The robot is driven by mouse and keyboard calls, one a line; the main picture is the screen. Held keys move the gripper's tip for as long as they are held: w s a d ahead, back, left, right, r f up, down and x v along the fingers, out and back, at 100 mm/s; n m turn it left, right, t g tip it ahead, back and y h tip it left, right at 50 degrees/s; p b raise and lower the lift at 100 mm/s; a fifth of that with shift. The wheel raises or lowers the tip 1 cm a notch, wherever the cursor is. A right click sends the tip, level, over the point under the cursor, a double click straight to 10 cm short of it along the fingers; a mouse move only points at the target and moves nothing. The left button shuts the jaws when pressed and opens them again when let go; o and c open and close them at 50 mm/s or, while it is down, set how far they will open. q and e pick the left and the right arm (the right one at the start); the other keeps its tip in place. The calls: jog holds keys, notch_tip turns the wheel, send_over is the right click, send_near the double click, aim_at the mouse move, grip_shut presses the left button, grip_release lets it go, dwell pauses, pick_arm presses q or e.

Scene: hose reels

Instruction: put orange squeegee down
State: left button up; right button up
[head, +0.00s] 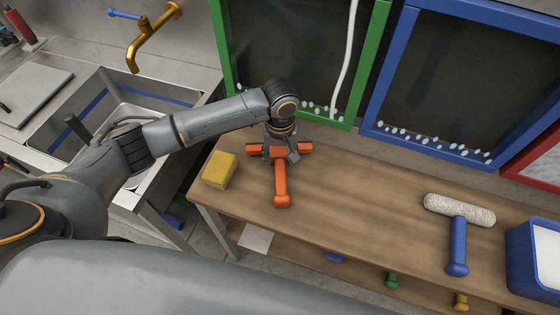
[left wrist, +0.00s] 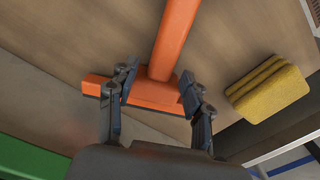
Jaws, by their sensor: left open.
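The orange squeegee (head: 281,184) lies at the back left of the wooden table, its handle toward the front and its head near the back edge. My left gripper (head: 282,154) is directly above the squeegee's head, pointing down. In the left wrist view, the fingers of the left gripper (left wrist: 157,98) are open, one on each side of the middle of the orange squeegee (left wrist: 160,75) where handle meets head. Whether the fingers touch it I cannot tell. My right gripper is not in view.
A yellow sponge (head: 219,170) sits just left of the squeegee. A roller with a blue handle (head: 458,243) and a blue bin (head: 533,262) are at the right of the wooden table (head: 370,205). Framed dark panels stand behind. The table's middle is clear.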

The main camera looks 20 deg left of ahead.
aim_at(280, 162)
pick_arm(q)
notch_tip(280, 162, up, 10)
jog(key=shift+f+b, duration=0.2)
jog(key=shift+b, duration=0.2)
dwell(0.3)
